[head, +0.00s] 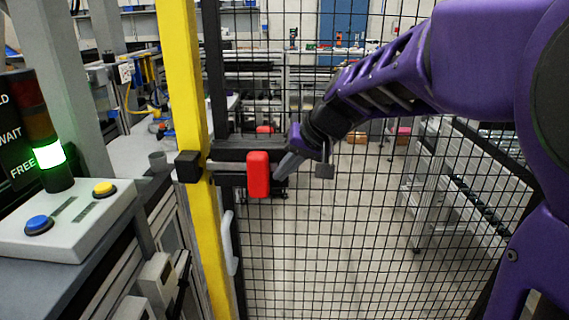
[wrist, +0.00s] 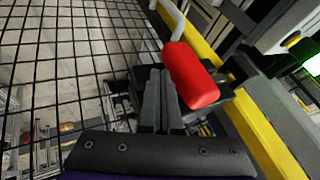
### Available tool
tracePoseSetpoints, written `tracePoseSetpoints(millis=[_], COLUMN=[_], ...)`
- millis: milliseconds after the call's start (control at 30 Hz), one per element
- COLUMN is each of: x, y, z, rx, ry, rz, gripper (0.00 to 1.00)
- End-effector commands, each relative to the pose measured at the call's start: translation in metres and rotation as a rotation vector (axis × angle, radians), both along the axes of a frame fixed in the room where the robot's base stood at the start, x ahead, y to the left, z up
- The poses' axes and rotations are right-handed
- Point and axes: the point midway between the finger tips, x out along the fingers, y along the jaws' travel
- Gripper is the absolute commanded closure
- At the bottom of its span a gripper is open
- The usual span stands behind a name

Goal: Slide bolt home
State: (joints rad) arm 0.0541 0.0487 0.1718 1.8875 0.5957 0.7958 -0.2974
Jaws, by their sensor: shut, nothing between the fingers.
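The bolt's red handle (head: 258,174) stands out from a dark bolt body (head: 232,153) on the mesh gate. To its left, a black block (head: 188,166) sits on the yellow post. A dark bar spans toward the post, but I cannot tell how far its end reaches. My gripper (head: 281,173) is shut and empty, just right of the handle. In the wrist view, the shut fingers (wrist: 161,103) lie close beside the red handle (wrist: 188,76). I cannot tell whether they touch it.
The black mesh (head: 330,260) fills the area behind. At left, a console (head: 65,225) has blue and yellow buttons and a stack light (head: 49,153) lit green at FREE. A pale handle (head: 229,243) sits below the bolt.

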Motion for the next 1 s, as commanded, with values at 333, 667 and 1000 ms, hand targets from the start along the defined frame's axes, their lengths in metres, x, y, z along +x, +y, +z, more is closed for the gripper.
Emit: tracePoseSetpoints(millis=[333, 667, 1000], x=[-0.002, -0.001, 0.0], y=[0.0, 0.012, 0.055], z=[0.0, 0.0, 0.0], rx=[0.0, 0.001, 0.002], ry=[0.0, 0.001, 0.001], rz=[0.0, 0.003, 0.001], gripper=[1.0, 1.0, 1.0])
